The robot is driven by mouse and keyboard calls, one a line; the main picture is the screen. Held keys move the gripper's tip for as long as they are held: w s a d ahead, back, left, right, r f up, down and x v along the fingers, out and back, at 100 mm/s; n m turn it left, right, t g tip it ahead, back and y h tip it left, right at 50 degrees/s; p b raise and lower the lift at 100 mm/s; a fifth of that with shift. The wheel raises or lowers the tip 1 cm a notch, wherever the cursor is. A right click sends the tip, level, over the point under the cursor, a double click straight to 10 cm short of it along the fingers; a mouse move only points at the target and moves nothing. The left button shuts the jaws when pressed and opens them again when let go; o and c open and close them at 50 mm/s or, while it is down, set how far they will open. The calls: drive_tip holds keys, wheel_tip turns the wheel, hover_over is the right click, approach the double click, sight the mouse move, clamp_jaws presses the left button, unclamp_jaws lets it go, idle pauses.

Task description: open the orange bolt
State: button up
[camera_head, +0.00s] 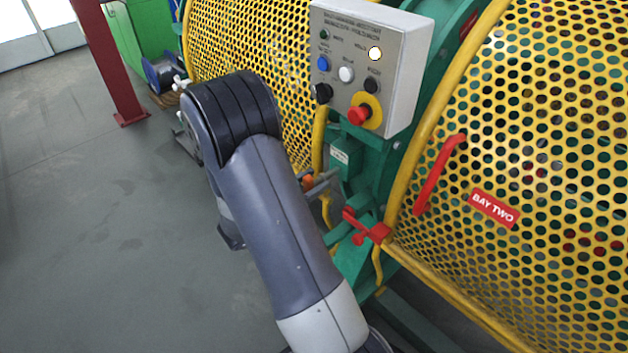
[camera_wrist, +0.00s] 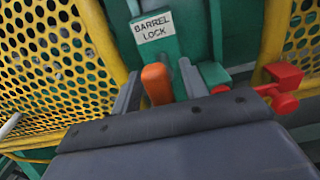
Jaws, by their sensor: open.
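The orange bolt (camera_wrist: 157,84) shows as a rounded orange handle below a "BARREL LOCK" label (camera_wrist: 153,27) on a green housing. My gripper (camera_wrist: 159,74) is open in the wrist view, one grey finger on each side of the handle. I cannot tell whether either finger touches it. The handle's lower part is hidden behind my gripper body. In the head view the orange bolt (camera_head: 308,181) is a small patch beside my grey fingers (camera_head: 321,184), partly covered by my arm.
A grey control box (camera_head: 365,65) with a red stop button (camera_head: 358,115) sits above the lock. A red latch (camera_head: 367,229) is close by on the right, also in the wrist view (camera_wrist: 281,88). Yellow perforated guards (camera_head: 545,130) flank the lock. Open floor (camera_head: 110,230) lies left.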

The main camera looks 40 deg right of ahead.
drive_tip(key=a, duration=1)
drive_tip(key=shift+s+p, duration=0.4)
drive_tip(key=shift+p, duration=0.05)
drive_tip(key=d, duration=0.7)
drive_tip(key=w+d+b, duration=0.1)
drive_tip(key=d, duration=0.3)
drive_tip(key=shift+d, duration=0.1)
drive_tip(key=shift+d, duration=1.15)
idle(1.0)
